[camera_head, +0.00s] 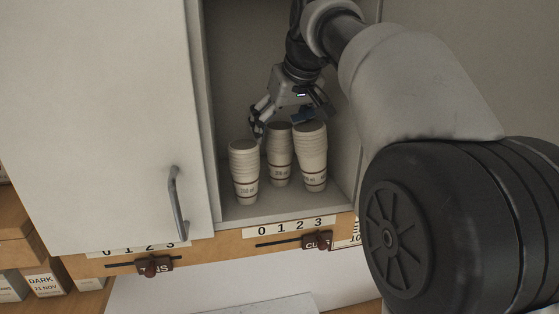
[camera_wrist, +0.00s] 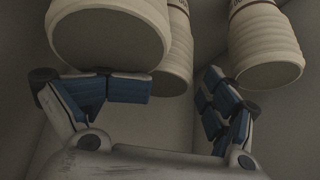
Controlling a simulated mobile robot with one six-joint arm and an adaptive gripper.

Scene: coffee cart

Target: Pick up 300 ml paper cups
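Three stacks of pale paper cups stand upright in the open cabinet: a left stack (camera_head: 244,171), a middle stack (camera_head: 279,156) and a right stack (camera_head: 311,157), the broadest. Each has a printed volume label, but I cannot read for certain which is the 300 ml one. My gripper (camera_head: 284,121) is inside the cabinet, at the height of the stack tops, with its fingers spread and empty. In the wrist view, the fingers (camera_wrist: 181,88) are apart; a large cup end (camera_wrist: 110,35) is close to the left finger, and another (camera_wrist: 268,55) is near the right finger.
The cabinet's side walls and back (camera_head: 232,70) close in around my gripper. A white door with a metal handle (camera_head: 178,203) is at the left. A wooden rail (camera_head: 275,240) with numbered sliders runs below the shelf. Boxes (camera_head: 45,280) stand at the lower left.

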